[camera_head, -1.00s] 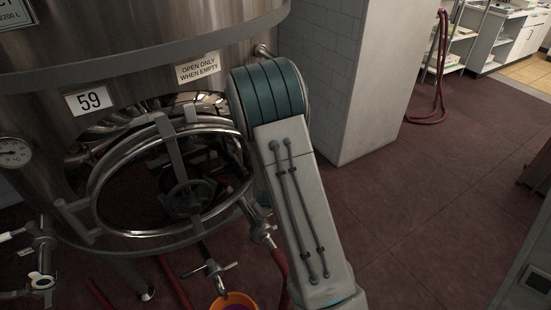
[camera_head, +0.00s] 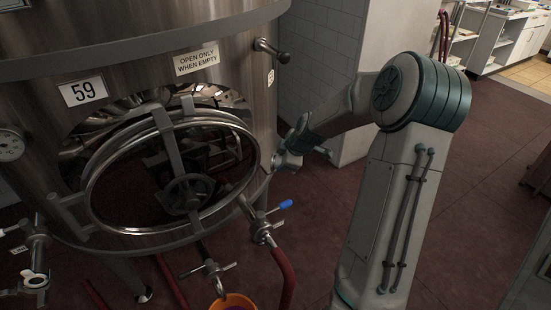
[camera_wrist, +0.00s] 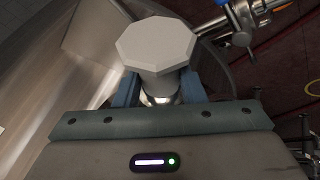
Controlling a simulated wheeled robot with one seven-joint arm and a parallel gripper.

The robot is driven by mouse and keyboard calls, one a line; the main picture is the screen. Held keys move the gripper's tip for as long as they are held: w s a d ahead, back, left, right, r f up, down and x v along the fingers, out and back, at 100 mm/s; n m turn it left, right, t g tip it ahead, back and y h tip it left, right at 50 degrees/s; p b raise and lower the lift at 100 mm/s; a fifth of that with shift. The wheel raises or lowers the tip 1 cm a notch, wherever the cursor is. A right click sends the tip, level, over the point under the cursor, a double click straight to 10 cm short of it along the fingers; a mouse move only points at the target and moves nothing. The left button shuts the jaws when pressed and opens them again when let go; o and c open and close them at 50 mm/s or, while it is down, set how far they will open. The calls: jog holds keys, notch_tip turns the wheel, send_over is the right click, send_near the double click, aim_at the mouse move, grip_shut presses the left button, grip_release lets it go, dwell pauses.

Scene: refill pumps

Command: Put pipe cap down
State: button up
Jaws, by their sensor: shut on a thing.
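The pipe cap (camera_wrist: 156,43) is a pale grey octagonal piece with a narrower round neck, in the upper middle of the wrist view. My gripper (camera_wrist: 160,90) is shut on its neck, with a blue finger on each side. Shiny round metal shows just below the neck; I cannot tell whether the cap touches it. In the head view my gripper (camera_head: 284,156) is beside the right side of the steel tank (camera_head: 130,60), above the blue-handled valve (camera_head: 265,222). The cap is too small there to make out clearly.
The tank has an open round hatch (camera_head: 88,205) with a handwheel. A red hose (camera_head: 285,275) hangs from the blue-handled valve. An orange bucket (camera_head: 233,301) stands under another valve. The floor (camera_head: 480,190) at right is open.

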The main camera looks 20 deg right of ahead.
jog(key=d+r+n+y+b, duration=0.1)
jog(key=d+r+n+b, duration=0.15)
jog(key=d+r, duration=0.4)
jog(key=p, duration=0.3)
send_near(268, 153)
jog(key=shift+w+a+r+n+g, duration=0.2)
jog(key=shift+w+n, duration=0.05)
jog(key=shift+w, duration=0.35)
jog(key=shift+w+a+r+n+g, duration=0.15)
jog(key=shift+w+a+n+g, duration=0.05)
jog(key=shift+w, duration=0.4)
jog(key=shift+f+p, duration=0.4)
jog(key=shift+f, duration=1.6)
jog(key=shift+f, duration=0.15)
jog(key=o, duration=1.1)
